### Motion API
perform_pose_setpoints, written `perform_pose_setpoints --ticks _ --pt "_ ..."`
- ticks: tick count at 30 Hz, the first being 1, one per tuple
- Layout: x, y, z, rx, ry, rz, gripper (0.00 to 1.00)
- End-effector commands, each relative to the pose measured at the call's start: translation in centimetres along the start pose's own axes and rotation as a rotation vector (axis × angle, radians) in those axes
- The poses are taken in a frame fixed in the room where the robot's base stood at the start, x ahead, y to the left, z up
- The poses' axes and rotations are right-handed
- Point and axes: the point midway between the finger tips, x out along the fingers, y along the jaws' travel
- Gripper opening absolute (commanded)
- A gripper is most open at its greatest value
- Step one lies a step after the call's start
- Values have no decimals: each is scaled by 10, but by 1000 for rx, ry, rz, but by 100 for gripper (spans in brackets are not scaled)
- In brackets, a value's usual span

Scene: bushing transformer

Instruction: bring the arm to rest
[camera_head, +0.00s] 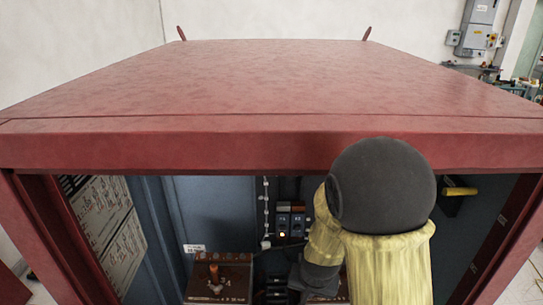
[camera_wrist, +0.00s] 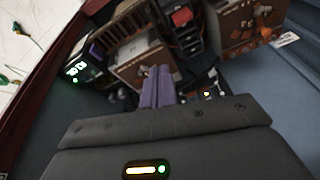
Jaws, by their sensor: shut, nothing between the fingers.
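My gripper (camera_wrist: 156,72) shows in the wrist view as two purple fingers pressed together with nothing between them. Its tips point towards brown terminal boxes (camera_wrist: 143,60) inside the cabinet; I cannot tell how far apart they are. In the head view my arm, with a dark round joint and yellowish sleeves, reaches into the open front of the red cabinet (camera_head: 270,150) right of the middle.
A brown box with an orange knob (camera_head: 216,282) stands low inside. A yellow handle (camera_head: 459,191) is at the right. The red top edge and side posts frame the opening closely.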

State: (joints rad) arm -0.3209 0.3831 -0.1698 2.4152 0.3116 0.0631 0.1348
Motion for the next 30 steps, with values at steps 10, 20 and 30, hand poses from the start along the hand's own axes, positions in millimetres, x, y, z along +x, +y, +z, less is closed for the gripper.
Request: perform_pose_setpoints --ticks 10,20,30 --pt "-65 59 38 -215 -47 -7 0" --pt "-79 73 50 -274 -60 15 0" --pt "-78 73 50 -272 -59 14 0"
